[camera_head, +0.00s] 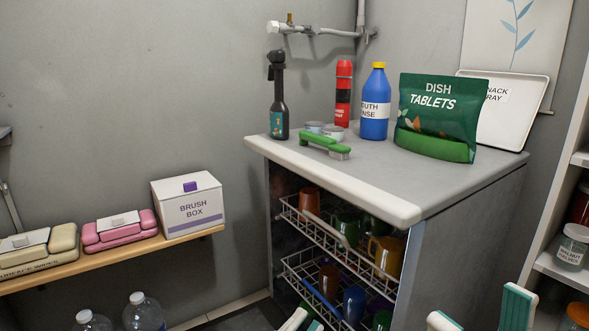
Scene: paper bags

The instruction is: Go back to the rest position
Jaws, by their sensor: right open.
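My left gripper (302,321) shows only as white and green fingertips at the bottom edge, in front of the lower wire basket. Most of it is cut off, and I cannot tell whether it is open or shut. My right gripper (479,312) is at the bottom right, in front of the cabinet's side. Its two fingers are well apart, with nothing between them. The rest of both arms is out of view.
A grey cabinet (475,200) bears bottles, a green brush (322,145) and a green pouch (438,117). Mugs fill its wire baskets (300,262). A wooden shelf (110,262) on the left holds a brush box (187,206). Jars stand on right shelving (555,270).

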